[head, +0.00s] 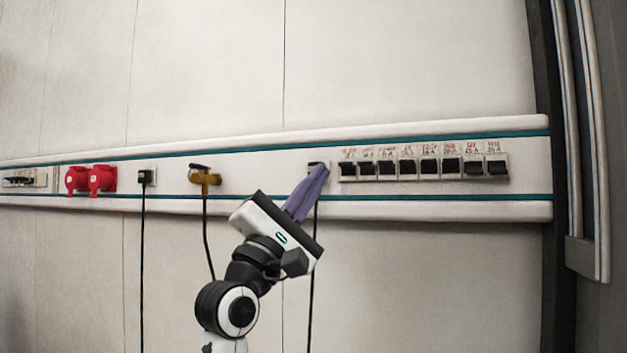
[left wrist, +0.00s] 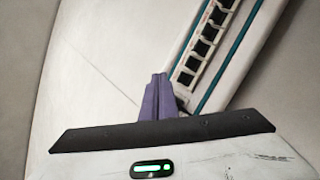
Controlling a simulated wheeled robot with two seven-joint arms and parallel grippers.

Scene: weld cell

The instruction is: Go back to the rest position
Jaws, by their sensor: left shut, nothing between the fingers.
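My left gripper (head: 318,174) is raised in front of the wall rail in the head view, with its purple fingers pointing up and to the right. The fingers are shut with nothing between them. They also show in the left wrist view (left wrist: 159,80), closed side by side in front of the rail. In the head view the fingertips overlap a socket with a black plug, which they partly hide. I cannot tell whether they touch it. My right gripper is not in view.
A white rail (head: 270,202) with teal stripes runs along the wall. It carries a row of black breakers (head: 429,166), red sockets (head: 102,179), a brown connector (head: 204,178) and a black plug (head: 146,176), with hanging cables. A dark post (head: 558,100) stands at the right.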

